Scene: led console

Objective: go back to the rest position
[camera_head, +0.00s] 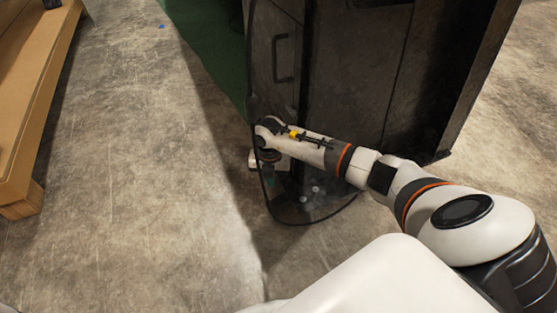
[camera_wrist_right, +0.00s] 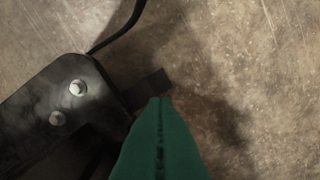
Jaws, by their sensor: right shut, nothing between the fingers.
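My right arm reaches in from the lower right in the head view, up to the front of a dark console cabinet (camera_head: 345,85). My right gripper (camera_head: 271,181) hangs low at the cabinet's lower left, small and partly dark. In the right wrist view its green fingers (camera_wrist_right: 160,108) are together with nothing between them, above the concrete floor. My left gripper shows in neither view.
A black cable (camera_head: 312,221) loops around beside my right gripper; a cable also shows in the wrist view (camera_wrist_right: 118,32). A black bolted part (camera_wrist_right: 65,100) is left of the fingers. A wooden structure (camera_head: 28,85) stands far left. Concrete floor (camera_head: 140,170) between is clear.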

